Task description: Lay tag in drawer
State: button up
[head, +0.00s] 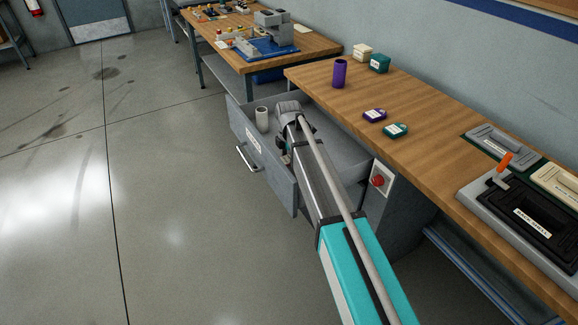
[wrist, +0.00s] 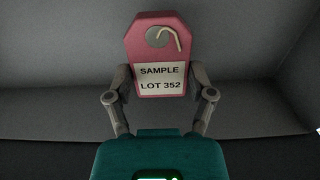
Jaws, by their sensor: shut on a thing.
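A red-pink tag (wrist: 147,30) with a hole, a pale loop and a white label reading "SAMPLE LOT 352" is between the fingers of my gripper (wrist: 159,82), which is shut on it. The grey drawer (head: 281,185) under the wooden bench is pulled open. In the head view my arm reaches over the drawer, and my gripper (head: 284,152) is low inside it, mostly hidden by the arm. The tag is hidden in the head view. The wrist view shows grey drawer surfaces (wrist: 50,65) around the tag; I cannot tell whether the tag touches the bottom.
A pale cylinder (head: 262,119) stands in the drawer's far part. The bench (head: 340,105) carries a purple cylinder (head: 339,73), small boxes (head: 396,130) and a black case (head: 530,215). A red button (head: 378,181) is beside the drawer. Floor to the left is clear.

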aim_at(288, 159)
jog(key=shift+f+b, duration=1.9)
jog(key=shift+b, duration=0.05)
jog(key=shift+f, duration=0.1)
jog(key=o, duration=1.1)
jog(key=shift+o, duration=0.2)
jog(key=shift+r, duration=0.2)
notch_tip(288, 159, up, 12)
jog(key=p, duration=1.2)
